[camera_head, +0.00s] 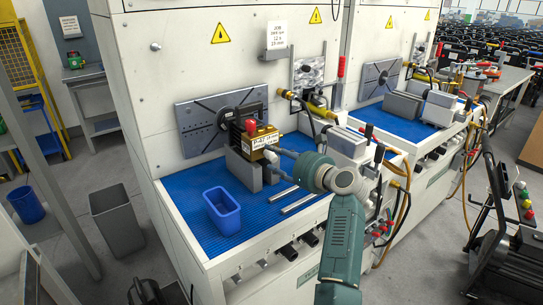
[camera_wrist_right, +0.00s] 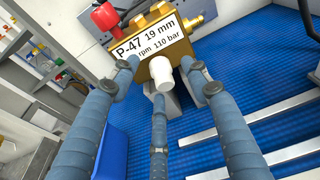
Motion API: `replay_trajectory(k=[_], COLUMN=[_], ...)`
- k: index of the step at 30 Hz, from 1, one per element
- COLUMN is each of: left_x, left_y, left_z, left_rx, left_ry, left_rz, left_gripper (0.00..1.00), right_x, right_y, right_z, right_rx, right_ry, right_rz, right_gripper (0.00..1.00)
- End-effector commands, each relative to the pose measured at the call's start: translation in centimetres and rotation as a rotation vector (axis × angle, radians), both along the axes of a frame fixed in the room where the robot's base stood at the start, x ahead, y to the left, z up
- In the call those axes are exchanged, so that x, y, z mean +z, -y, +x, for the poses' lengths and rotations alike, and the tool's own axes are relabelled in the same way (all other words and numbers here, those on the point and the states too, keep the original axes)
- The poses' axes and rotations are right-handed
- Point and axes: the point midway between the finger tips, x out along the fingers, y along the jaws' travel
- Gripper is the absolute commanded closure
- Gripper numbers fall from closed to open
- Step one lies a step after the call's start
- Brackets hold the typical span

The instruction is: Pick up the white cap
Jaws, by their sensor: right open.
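The white cap (camera_wrist_right: 162,75) sits on the front of a brass block (camera_wrist_right: 163,43) labelled "P-47 19 mm" in the right wrist view. My right gripper (camera_wrist_right: 161,82) is open, with a finger on either side of the cap and a third finger below it. I cannot tell whether any finger touches the cap. In the head view my right gripper (camera_head: 283,156) is close in front of the brass block (camera_head: 262,138), and the cap cannot be made out clearly there. My left gripper is not in view.
The block is mounted above grey supports (camera_head: 243,172) on a blue ribbed mat (camera_head: 205,180). An open blue tub (camera_head: 222,212) stands on the mat at left. Metal bars (camera_head: 300,203) lie at right. A red knob (camera_wrist_right: 104,17) is beside the block.

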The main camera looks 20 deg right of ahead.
Motion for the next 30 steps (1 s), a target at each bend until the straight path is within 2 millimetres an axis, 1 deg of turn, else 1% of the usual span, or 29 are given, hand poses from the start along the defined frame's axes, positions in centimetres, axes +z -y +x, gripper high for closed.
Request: replay_trajectory(k=[1,4,7,12,14,15,17,18,19,27,30], left_x=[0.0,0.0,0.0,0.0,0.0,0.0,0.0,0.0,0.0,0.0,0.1], left_y=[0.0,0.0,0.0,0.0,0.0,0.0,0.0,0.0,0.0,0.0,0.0], left_z=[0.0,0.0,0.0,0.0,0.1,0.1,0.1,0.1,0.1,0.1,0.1], left_rx=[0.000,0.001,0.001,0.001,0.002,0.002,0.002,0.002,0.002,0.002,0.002], left_ry=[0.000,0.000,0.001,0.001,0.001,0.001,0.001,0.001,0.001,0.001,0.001], left_rz=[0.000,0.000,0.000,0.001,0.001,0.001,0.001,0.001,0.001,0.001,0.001], left_gripper=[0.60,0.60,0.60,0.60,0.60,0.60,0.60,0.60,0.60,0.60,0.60], right_x=[-0.2,-0.4,-0.5,-0.5,-0.5,-0.5,-0.5,-0.5,-0.5,-0.5,-0.2], right_y=[-0.3,-0.6,-0.7,-0.7,-0.7,-0.7,-0.7,-0.7,-0.7,-0.7,-0.7], right_z=[0.7,1.6,1.9,1.9,1.9,1.9,1.9,1.9,1.9,1.9,1.9], right_rx=[0.002,0.000,0.000,-0.001,-0.001,-0.001,-0.001,-0.001,-0.001,-0.001,-0.001], right_ry=[-0.002,-0.001,-0.002,-0.001,-0.001,-0.001,-0.001,-0.001,-0.001,-0.001,0.001], right_rz=[0.001,-0.001,-0.002,-0.001,-0.002,-0.002,-0.002,-0.002,-0.002,-0.001,-0.002], right_gripper=[0.53,0.53,0.53,0.53,0.63,0.71,0.83,0.91,0.93,0.93,0.93])
